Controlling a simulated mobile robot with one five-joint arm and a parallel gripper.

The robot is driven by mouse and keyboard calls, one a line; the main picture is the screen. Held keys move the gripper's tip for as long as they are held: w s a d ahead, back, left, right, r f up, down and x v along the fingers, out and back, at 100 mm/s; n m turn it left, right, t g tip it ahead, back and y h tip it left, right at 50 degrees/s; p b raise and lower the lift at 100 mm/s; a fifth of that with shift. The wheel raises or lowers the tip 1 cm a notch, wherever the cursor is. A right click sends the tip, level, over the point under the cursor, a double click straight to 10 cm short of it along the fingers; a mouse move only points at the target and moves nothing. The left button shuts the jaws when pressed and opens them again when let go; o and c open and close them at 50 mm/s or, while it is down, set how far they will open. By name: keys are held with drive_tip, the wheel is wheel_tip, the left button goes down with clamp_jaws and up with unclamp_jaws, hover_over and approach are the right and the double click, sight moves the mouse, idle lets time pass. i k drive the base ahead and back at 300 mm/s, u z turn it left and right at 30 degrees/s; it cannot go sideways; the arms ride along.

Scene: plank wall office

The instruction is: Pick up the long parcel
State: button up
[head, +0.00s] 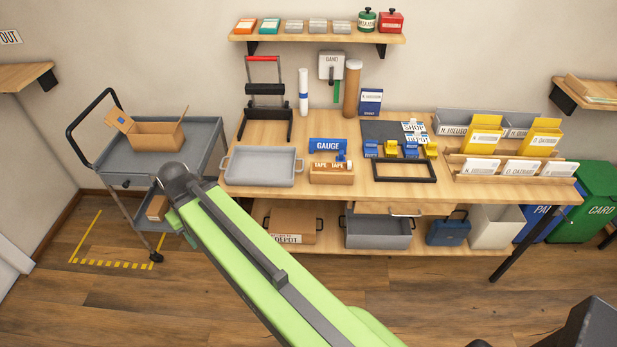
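A brown cardboard parcel (157,207) lies low at the grey cart, below its top tray. It is partly hidden behind my green arm, so I cannot tell its full length or whether it is the long parcel. An open brown box (160,135) with its flaps up stands on the cart's top tray. My arm reaches from the bottom of the picture toward the cart, and its dark joint is at the cart's front right corner. My gripper does not show, and its fingers and anything in them are hidden.
The grey cart (205,135) stands left of a wooden workbench (262,134). The bench holds a grey tray (262,180), a tape holder (331,175), a brown tube (352,88) and card racks. A shelf (310,38) hangs above. Floor at the left front is clear.

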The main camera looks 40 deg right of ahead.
sight(316, 177)
drive_tip(key=u, duration=0.1)
drive_tip(key=i, duration=1)
drive_tip(key=u, duration=0.05)
